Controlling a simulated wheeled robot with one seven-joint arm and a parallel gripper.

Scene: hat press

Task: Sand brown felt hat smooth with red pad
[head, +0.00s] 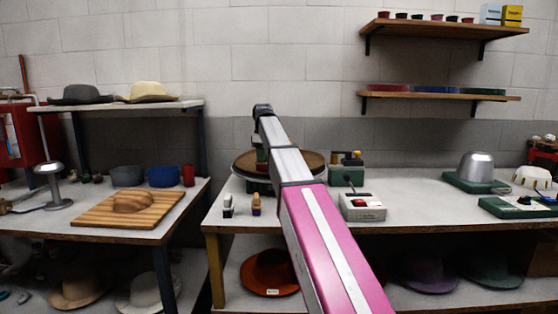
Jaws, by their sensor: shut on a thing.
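The brown felt hat (313,162) shows as a wide brown disc-like brim on a round stand on the middle bench. My arm crosses in front of it and hides much of its middle. My arm reaches away over the bench, and my gripper (261,151) hangs down at its far end, over the left part of the hat. It is small and partly hidden by the arm. It is shut on what seems to be the red pad, of which little shows. I cannot tell whether the pad touches the felt.
Two small brushes (242,205) stand at the bench's front left. A white box with a red button (362,207) and a green device (346,169) stand right of the arm. A metal dome (475,167) is farther right. An orange-red hat (270,273) lies on the lower shelf.

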